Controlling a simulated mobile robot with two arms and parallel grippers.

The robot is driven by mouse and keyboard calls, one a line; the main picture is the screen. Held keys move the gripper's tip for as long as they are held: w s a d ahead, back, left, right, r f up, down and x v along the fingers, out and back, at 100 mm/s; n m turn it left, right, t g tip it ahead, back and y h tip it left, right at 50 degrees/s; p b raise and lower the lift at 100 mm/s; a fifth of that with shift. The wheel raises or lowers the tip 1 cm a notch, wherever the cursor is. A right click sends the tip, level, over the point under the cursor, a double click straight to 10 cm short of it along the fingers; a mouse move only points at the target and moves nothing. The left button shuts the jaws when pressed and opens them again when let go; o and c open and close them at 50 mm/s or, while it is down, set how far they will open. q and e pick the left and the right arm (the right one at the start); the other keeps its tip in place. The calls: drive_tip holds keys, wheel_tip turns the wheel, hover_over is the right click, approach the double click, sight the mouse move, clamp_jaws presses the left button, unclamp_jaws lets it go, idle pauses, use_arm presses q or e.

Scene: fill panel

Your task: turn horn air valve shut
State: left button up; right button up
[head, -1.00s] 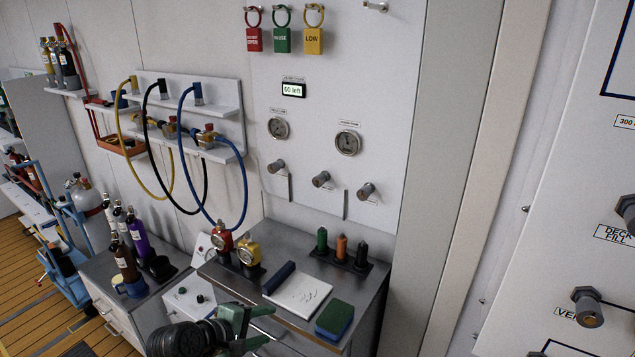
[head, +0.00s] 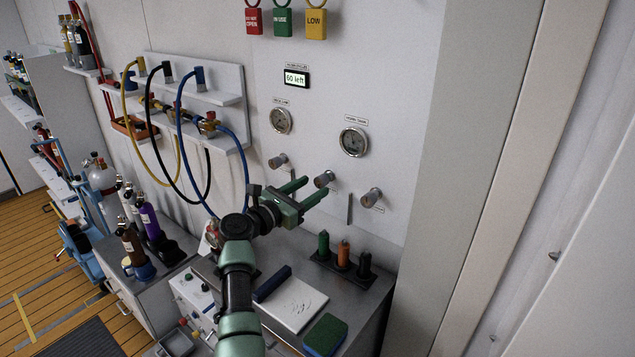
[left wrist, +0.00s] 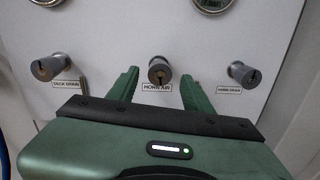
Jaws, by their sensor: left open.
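The horn air valve (left wrist: 159,70) is a grey round knob on the white panel, above a label reading HORN AIR. In the head view the same knob (head: 325,178) is the middle one of three. My left gripper (head: 315,188) is open and empty, its green fingers pointing at the panel. In the left wrist view the knob shows between the two fingers (left wrist: 160,88), slightly beyond their tips; I see no contact. A dark mark shows on the knob's face; I cannot tell its turn position. My right gripper is not in view.
Similar knobs sit left (left wrist: 50,67) and right (left wrist: 243,74) of it. Gauges (head: 354,141) and a "60 left" display (head: 296,78) are above. Hoses (head: 183,120) hang at left.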

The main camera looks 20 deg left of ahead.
sight(318, 184)
use_arm(q)
drive_tip(key=x, duration=0.2)
drive_tip(key=shift+w+d+f, duration=0.1)
drive_tip(key=shift+w+f, duration=0.05)
drive_tip(key=shift+w, duration=0.4)
drive_tip(key=shift+c, duration=0.5)
drive_tip(key=shift+d, duration=0.1)
clamp_jaws()
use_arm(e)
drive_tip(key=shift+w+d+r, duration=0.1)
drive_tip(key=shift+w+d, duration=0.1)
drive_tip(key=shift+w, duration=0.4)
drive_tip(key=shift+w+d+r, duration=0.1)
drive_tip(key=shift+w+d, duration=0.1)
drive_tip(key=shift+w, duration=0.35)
